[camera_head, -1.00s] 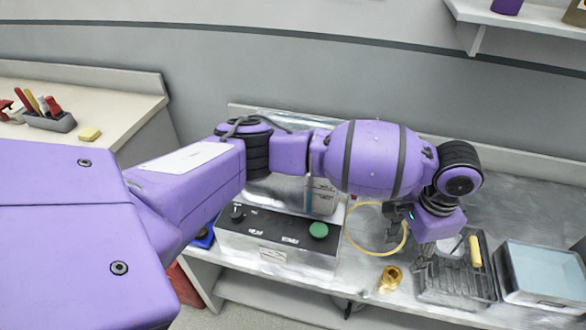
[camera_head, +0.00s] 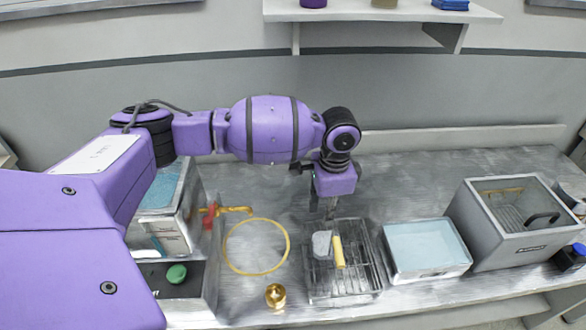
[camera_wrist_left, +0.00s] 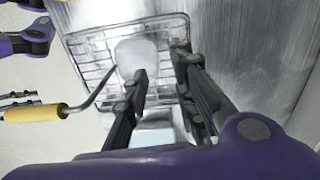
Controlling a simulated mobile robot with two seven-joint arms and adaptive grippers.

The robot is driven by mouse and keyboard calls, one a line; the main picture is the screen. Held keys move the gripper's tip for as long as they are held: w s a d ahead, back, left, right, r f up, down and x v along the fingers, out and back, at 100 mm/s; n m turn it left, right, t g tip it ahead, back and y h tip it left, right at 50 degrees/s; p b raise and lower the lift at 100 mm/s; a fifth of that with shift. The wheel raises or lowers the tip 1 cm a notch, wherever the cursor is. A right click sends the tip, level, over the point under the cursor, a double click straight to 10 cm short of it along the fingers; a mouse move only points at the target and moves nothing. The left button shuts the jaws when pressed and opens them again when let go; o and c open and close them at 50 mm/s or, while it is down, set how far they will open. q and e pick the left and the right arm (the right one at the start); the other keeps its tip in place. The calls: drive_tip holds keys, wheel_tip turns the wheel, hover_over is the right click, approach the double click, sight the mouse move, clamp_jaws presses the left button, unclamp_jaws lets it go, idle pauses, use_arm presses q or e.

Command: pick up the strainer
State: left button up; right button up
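The strainer lies on a wire drying rack (camera_head: 362,284). Its yellow handle (camera_head: 338,252) points toward the counter's front, and its pale round bowl (camera_head: 322,243) sits beside the handle. In the left wrist view the bowl (camera_wrist_left: 137,57) is over the rack wires and the yellow handle (camera_wrist_left: 33,113) reaches left on a bent dark shaft. My left gripper (camera_head: 330,208) hangs above the rack's back edge, pointing down. In the left wrist view its fingers (camera_wrist_left: 163,70) are apart with nothing held; the bowl shows beyond the left finger. My right gripper is not clearly shown.
A yellow ring (camera_head: 257,272) and a small gold object (camera_head: 275,295) lie left of the rack. A tray with a pale blue inside (camera_head: 427,278) and a grey box (camera_head: 520,250) stand right. A shelf (camera_head: 380,14) hangs above. The counter behind the rack is clear.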

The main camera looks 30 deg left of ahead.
use_arm(q)
drive_tip(key=shift+m, duration=0.5)
drive_tip(key=f, duration=0.5)
drive_tip(key=d+f, duration=0.1)
drive_tip(key=f, duration=0.1)
drive_tip(key=shift+f, duration=0.3)
drive_tip(key=shift+w+r, duration=0.1)
clamp_jaws()
